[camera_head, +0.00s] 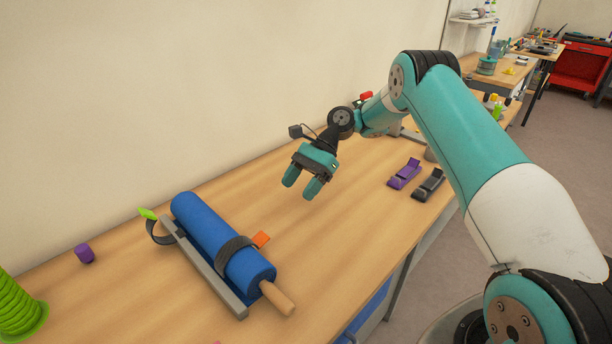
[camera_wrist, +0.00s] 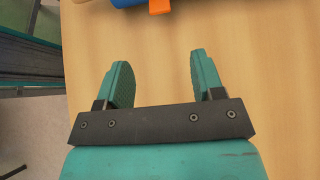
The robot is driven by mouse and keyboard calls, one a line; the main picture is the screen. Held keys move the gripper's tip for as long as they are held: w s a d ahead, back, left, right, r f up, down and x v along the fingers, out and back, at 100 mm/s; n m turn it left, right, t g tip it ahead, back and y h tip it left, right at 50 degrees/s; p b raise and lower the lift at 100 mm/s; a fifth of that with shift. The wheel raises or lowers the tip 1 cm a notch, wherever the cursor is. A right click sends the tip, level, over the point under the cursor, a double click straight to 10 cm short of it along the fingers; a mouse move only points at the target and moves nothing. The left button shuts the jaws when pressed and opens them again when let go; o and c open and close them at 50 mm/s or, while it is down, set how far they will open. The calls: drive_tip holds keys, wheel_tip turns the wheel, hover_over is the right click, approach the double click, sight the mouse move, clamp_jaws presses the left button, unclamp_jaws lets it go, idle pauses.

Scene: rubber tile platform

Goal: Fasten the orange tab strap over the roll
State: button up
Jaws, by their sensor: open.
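A blue roll (camera_head: 211,227) with a wooden handle lies on the table beside a grey metal rail. A dark strap (camera_head: 233,251) with an orange tab (camera_head: 261,239) lies across the roll near its handle end, with the tab sticking out on the right side. A second dark strap (camera_head: 159,235) with a green tab (camera_head: 147,213) curls up at the far left end, off the roll. My gripper (camera_head: 302,190) is open and empty above the table, right of the roll and apart from it. In the wrist view the orange tab (camera_wrist: 159,6) shows at the top edge, beyond my open fingers.
The wooden table (camera_head: 330,235) is clear between the roll and my gripper. A purple plane-like tool (camera_head: 404,174) and a black one (camera_head: 429,185) lie at the right. A small purple cylinder (camera_head: 84,253) and a green coil (camera_head: 16,309) are at the left. A wall runs behind.

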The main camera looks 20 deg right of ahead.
drive_tip(key=shift+p+v, duration=1.45)
drive_tip(key=shift+v, duration=0.05)
drive_tip(key=s+a+r+n+t+h, duration=0.1)
drive_tip(key=s+a+r+n, duration=0.45)
drive_tip(key=r, duration=0.35)
drive_tip(key=s+a+r+n+t+h, duration=0.1)
drive_tip(key=s+a+r+n+h, duration=0.1)
drive_tip(key=s+a+r+n, duration=0.45)
drive_tip(key=s+r+n+t+h, duration=0.1)
drive_tip(key=s+n, duration=0.8)
drive_tip(key=s, duration=1)
wheel_tip(320, 180, up, 2)
drive_tip(key=shift+s+r+t+h, duration=0.2)
drive_tip(key=shift+s+t+h, duration=0.2)
drive_tip(key=shift+h, duration=0.4)
